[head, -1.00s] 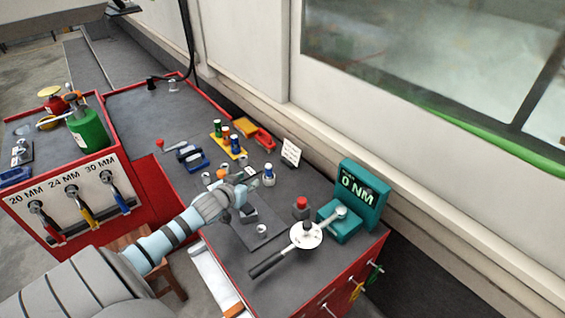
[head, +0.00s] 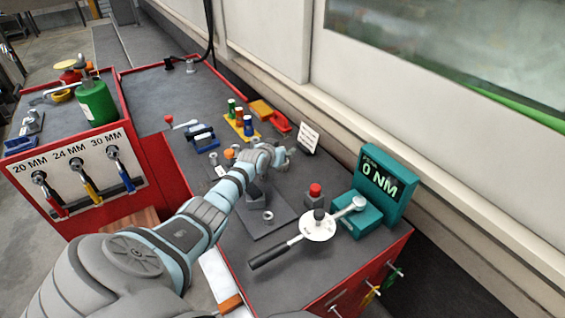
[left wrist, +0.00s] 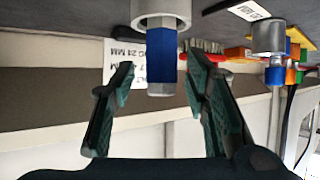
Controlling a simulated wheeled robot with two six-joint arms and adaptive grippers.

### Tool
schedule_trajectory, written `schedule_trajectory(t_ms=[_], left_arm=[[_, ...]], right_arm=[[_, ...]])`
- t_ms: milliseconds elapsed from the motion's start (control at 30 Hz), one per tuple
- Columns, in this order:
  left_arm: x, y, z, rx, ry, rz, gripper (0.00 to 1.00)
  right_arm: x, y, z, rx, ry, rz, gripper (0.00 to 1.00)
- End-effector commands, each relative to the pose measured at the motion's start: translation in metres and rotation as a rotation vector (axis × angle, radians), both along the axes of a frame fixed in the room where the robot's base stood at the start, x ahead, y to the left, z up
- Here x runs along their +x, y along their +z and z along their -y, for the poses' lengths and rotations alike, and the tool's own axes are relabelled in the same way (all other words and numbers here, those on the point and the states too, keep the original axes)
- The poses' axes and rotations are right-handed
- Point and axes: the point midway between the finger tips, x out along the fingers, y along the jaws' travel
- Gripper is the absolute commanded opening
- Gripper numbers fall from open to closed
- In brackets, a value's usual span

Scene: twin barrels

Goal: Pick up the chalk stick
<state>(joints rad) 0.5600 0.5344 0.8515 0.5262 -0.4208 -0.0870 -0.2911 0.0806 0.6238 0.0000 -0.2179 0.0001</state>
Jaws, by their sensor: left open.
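I cannot make out a chalk stick in either view. My left gripper (head: 286,153) reaches over the bench near the white sign card, seen from behind its wrist in the head view. In the left wrist view my left gripper (left wrist: 160,72) is open, its two dark green fingers apart. A metal piece with a blue band (left wrist: 161,52) shows in the gap between them. Neither finger clearly touches it, and its depth between the fingers is hard to tell. In the head view the wrist hides that piece. My right gripper is not in view.
A torque wrench (head: 290,243) lies by the teal 0 NM display (head: 383,187) and a red-topped block (head: 315,191). The yellow plate (head: 240,130) with coloured sockets, a red tray (head: 280,121) and a sign card (head: 308,137) stand behind. A green canister (head: 96,103) is at left.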

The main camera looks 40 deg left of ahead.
Motion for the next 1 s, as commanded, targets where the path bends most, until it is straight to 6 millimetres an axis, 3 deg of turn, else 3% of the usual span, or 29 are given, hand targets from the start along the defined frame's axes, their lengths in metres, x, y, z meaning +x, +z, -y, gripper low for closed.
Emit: schedule_trajectory(t_ms=[167,433,767,867,1000], left_arm=[[0.0,0.003,0.0,0.002,-0.001,0.0,0.41],[0.0,0.003,0.0,0.002,0.0,-0.001,0.0],[-0.001,0.005,-0.001,0.002,0.0,-0.001,0.0],[0.0,0.016,-0.001,0.004,-0.001,0.0,0.0],[0.0,0.046,-0.001,0.005,-0.002,0.003,0.0]], right_arm=[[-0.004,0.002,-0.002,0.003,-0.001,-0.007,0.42],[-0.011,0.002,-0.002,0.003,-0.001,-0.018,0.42],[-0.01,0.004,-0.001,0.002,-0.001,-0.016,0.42],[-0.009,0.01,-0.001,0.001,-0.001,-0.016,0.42],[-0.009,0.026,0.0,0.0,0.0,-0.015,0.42]])
